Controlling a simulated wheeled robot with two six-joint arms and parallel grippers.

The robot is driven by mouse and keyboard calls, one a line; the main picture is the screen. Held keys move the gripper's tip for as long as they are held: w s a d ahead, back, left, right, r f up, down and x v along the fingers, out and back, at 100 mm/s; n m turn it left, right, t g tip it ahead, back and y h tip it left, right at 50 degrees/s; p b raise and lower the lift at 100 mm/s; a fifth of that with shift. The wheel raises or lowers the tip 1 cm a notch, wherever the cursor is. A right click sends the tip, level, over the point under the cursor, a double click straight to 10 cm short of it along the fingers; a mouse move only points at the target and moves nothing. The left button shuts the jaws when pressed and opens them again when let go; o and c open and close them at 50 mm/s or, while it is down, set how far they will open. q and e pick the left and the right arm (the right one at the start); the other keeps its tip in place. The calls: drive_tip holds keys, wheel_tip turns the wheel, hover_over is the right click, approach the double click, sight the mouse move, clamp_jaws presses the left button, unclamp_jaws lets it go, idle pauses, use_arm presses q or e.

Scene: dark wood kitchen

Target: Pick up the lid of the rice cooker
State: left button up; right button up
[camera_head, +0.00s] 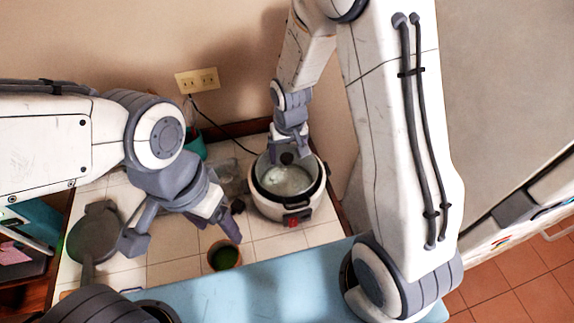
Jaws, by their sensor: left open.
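The white rice cooker (318,207) with a dark rim stands on the tiled counter near the wall. A greyish, glassy round surface (287,182) shows within its rim; I cannot tell for sure whether it is the lid or the pot's inside. My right gripper (290,158) points down over the back part of the cooker's top. Its fingertips are small and dark, so whether they touch or hold anything is unclear. My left gripper (184,236) is open and empty, with its fingers spread wide above the counter left of the cooker.
A dark round pan (95,232) lies at the left. A small pot with green contents (224,256) stands near the blue front edge (255,292). A teal container (196,147) is by the wall. A black cord (222,130) runs from the outlet (198,80) toward the cooker.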

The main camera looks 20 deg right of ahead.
clamp_jaws()
idle(1.3)
